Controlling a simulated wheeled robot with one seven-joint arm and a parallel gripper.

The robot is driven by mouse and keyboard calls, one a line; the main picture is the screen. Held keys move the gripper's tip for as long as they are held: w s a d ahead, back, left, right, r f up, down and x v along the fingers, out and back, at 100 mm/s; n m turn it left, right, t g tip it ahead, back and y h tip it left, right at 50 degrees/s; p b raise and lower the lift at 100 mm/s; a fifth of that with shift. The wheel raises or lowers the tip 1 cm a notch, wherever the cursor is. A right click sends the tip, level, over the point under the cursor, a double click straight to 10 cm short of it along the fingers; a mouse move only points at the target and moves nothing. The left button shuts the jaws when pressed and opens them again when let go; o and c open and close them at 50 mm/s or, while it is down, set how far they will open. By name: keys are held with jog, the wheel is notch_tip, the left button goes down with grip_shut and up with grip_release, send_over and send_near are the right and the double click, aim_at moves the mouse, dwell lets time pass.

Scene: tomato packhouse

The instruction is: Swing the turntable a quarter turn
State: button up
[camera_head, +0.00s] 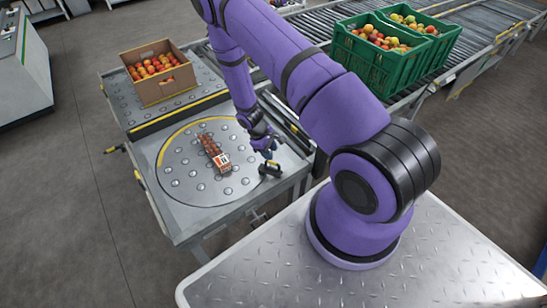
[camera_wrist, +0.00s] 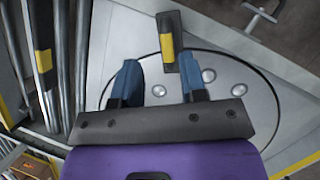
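The turntable (camera_head: 186,188) is a round grey plate with ball studs, set flush in a metal table. A yellow arc marks its far left rim. My gripper (camera_head: 267,151) is just above and beside the handle. Its blue fingers (camera_wrist: 159,64) are open, one on each side of the handle in the picture. I see no contact; the depth between them is unclear.
A cardboard box of tomatoes (camera_head: 164,89) stands on the ball table behind. Green crates of fruit (camera_head: 372,69) sit on the roller conveyor (camera_head: 478,30) at the back right. A yellow-and-black lever (camera_head: 139,178) sticks out at the table's left edge. Floor on the left is clear.

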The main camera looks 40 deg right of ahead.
jog(key=v, duration=0.5)
jog(key=shift+w+r, duration=0.15)
jog(key=shift+r, duration=0.15)
jog(key=a+r+m+t+y, duration=0.1)
jog(key=a+r+m+t, duration=0.15)
jog(key=r, duration=1.55)
jog(key=a+r+m+t, duration=0.1)
jog(key=a+r+t, duration=0.15)
jog(key=r, duration=1.65)
jog(key=s+a+r+m+t+y, duration=0.1)
jog(key=s+a+r, duration=0.1)
jog(key=s+r, duration=0.9)
jog(key=s+a+r+t, duration=0.1)
jog(key=s+r, duration=0.3)
jog(key=s, duration=0.3)
jog(key=s+a+r+m+t, duration=0.1)
jog(key=s+a+r, duration=0.1)
jog(key=s, duration=0.5)
jog(key=shift+r+t+y, duration=0.4)
jog(key=shift+r, duration=0.5)
